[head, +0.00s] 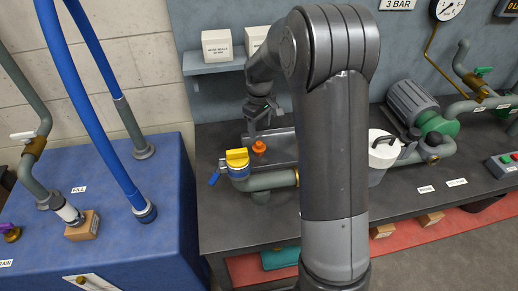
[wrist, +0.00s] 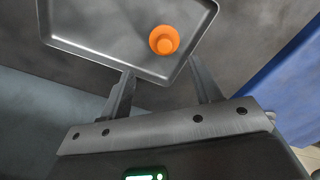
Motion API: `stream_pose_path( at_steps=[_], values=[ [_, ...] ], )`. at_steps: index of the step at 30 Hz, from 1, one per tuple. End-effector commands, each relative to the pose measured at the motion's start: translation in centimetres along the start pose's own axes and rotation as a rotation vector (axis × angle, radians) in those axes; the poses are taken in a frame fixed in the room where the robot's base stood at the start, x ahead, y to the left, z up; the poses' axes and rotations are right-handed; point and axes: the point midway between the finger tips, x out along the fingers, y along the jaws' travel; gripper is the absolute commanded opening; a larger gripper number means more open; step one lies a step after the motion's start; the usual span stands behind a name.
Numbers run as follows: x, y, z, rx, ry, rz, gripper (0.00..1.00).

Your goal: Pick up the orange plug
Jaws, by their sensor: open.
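The orange plug (head: 259,147) stands in a shallow grey metal tray (head: 285,142) on the dark bench. In the wrist view the orange plug (wrist: 164,40) shows from above as a round shape with a narrower raised middle, near one edge of the tray (wrist: 100,32). My gripper (head: 263,128) is above the tray, close over the plug in the head view. In the wrist view my gripper (wrist: 162,68) has its two fingers spread apart with nothing between them. The plug lies beyond the fingertips. My arm hides part of the tray in the head view.
A grey pipe with a yellow-topped valve (head: 237,158) and blue handle stands just left of the tray. A white bucket (head: 383,155) stands right of my arm. A shelf (head: 212,66) with white boxes is behind. A blue tank (head: 110,185) stands at left.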

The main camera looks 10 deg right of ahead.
Motion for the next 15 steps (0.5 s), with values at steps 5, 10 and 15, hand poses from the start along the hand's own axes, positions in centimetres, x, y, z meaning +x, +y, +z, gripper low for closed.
stream_pose_path(
  at_steps=[5, 10, 15],
  values=[
    [2.8, -0.1, 0.1, 0.001, -0.002, -0.001, 0.58],
    [4.0, -0.2, 0.1, 0.002, -0.001, 0.0, 0.58],
    [6.3, -0.8, 0.5, 0.001, -0.004, -0.003, 0.58]
  ],
)
